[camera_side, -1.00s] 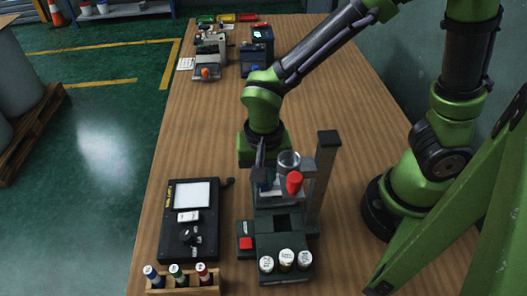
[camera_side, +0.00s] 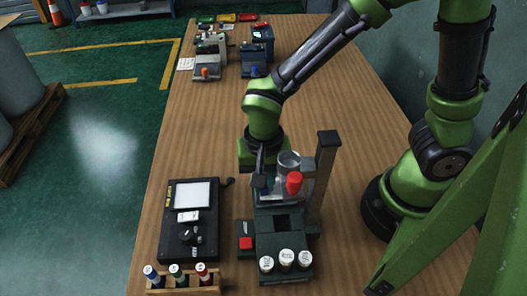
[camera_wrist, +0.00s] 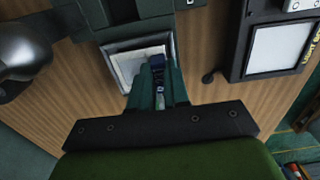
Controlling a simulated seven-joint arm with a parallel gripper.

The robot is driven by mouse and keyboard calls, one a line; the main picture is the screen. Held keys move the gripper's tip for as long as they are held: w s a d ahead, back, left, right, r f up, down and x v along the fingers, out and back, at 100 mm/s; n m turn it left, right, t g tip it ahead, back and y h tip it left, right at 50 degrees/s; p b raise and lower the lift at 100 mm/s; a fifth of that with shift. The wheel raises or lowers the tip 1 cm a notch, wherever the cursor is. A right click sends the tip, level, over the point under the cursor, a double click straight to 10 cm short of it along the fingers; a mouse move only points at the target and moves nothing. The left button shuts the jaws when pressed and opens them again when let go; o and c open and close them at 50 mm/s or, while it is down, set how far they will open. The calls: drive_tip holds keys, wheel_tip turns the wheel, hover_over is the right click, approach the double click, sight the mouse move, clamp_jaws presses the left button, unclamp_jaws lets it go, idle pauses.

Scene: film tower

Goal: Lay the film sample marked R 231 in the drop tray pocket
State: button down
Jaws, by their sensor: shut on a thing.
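My gripper (camera_wrist: 158,92) points down at the tower device (camera_side: 284,245). It is shut on a small dark blue piece (camera_wrist: 157,62), which also shows in the side view (camera_side: 260,182). No marking can be read on this piece, and I cannot tell whether it is the R 231 sample. Just beyond the fingertips lies a pale square in a grey frame (camera_wrist: 112,52); contact with it is unclear. The tower's dark base has a dark square opening (camera_side: 283,222), and several white-topped round pieces (camera_side: 285,260) with unreadable small print stand at its front.
A dark post (camera_side: 327,180), a silver cylinder (camera_side: 289,161) and a red knob (camera_side: 294,183) stand close on the gripper's right. The light box (camera_side: 190,248) and vial rack (camera_side: 182,284) are on the left. Other devices stand at the far end; the table between is clear.

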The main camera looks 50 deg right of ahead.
drive_tip(key=shift+f, duration=0.25)
idle(0.4)
drive_tip(key=c, duration=1)
unclamp_jaws()
drive_tip(key=shift+o, duration=0.2)
drive_tip(key=o, duration=0.5)
drive_tip(key=shift+r, duration=0.1)
drive_tip(key=shift+r, duration=3.45)
